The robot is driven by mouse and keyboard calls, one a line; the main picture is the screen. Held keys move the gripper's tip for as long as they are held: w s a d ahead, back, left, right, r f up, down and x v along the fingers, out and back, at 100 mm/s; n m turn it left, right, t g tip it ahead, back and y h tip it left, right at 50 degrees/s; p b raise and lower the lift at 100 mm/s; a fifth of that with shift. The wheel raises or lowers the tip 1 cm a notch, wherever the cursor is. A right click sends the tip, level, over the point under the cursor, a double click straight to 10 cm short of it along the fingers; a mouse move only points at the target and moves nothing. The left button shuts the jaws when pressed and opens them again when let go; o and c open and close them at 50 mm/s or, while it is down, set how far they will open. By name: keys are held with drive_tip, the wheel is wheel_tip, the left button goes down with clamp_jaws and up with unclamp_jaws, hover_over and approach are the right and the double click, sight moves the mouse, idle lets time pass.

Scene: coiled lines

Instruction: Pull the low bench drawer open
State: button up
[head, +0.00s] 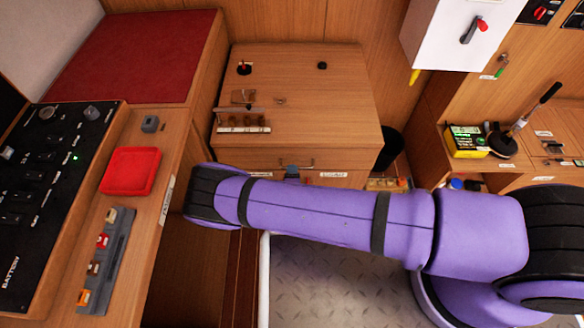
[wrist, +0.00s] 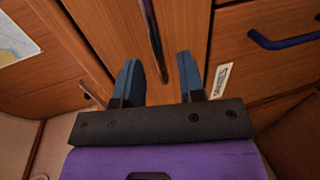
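The wooden bench (head: 350,110) stands at the middle back in the head view. Its upper front has a thin handle, and its lower front is mostly hidden behind my purple arm. In the wrist view, my gripper (wrist: 157,62) is open, with two blue fingers apart. A dark bar handle (wrist: 152,40) on a wooden front lies between and beyond the fingertips; I cannot tell whether they touch it. A blue handle (wrist: 284,41) sits on another wooden front at the upper right. I cannot tell for sure which front is the low drawer. No drawer looks clearly open.
A white label (wrist: 221,80) is beside the right finger. On the bench top stands a small rack (head: 243,122). A side counter with a red tray (head: 131,171) and a black control panel (head: 50,160) is at the left. Patterned metal floor (head: 335,285) is clear below my arm.

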drive_tip(key=shift+x, duration=1.55)
clamp_jaws()
drive_tip(key=shift+s, duration=0.1)
